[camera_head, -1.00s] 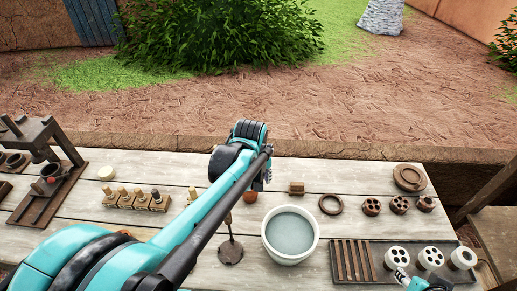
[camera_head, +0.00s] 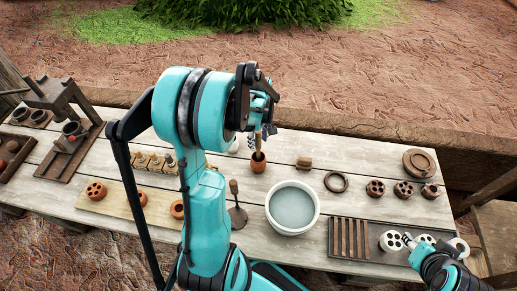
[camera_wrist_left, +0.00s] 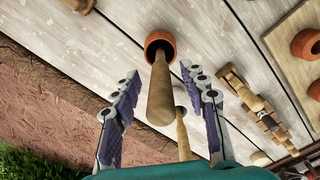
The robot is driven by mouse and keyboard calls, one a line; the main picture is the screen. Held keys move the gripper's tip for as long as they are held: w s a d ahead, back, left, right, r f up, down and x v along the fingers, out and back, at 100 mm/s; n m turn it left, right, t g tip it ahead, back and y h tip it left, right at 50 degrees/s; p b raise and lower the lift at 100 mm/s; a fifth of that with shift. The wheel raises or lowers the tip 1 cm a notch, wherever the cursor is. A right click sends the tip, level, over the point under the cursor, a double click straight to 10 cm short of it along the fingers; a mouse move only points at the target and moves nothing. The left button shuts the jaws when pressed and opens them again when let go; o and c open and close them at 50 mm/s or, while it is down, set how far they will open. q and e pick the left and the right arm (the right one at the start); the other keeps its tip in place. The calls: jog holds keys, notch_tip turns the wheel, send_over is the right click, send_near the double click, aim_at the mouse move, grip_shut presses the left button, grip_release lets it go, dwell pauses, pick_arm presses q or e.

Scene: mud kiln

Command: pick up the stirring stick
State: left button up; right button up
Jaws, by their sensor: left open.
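A wooden stick stands in a small clay pot (camera_head: 259,166); its handle (camera_head: 258,143) shows below my left gripper (camera_head: 265,130). In the left wrist view, the stick (camera_wrist_left: 161,95) leans out of the orange pot (camera_wrist_left: 159,44), its thick end towards the camera. My left gripper (camera_wrist_left: 160,82) is open, with one purple-padded finger on either side of the stick, apart from it. My right gripper (camera_head: 409,241) is at the lower right, near white holed cylinders; its jaws are too small to judge.
A white bucket of greyish liquid (camera_head: 293,207) stands right of the pot. A tool with a round base (camera_head: 237,217) stands left of the bucket. A slotted tray (camera_head: 335,258) is at right, a press (camera_head: 60,98) at far left. Bare planks lie behind the bucket.

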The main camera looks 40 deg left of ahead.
pick_arm(q)
jog(key=shift+f, duration=0.6)
grip_shut()
jog(key=shift+r, duration=0.1)
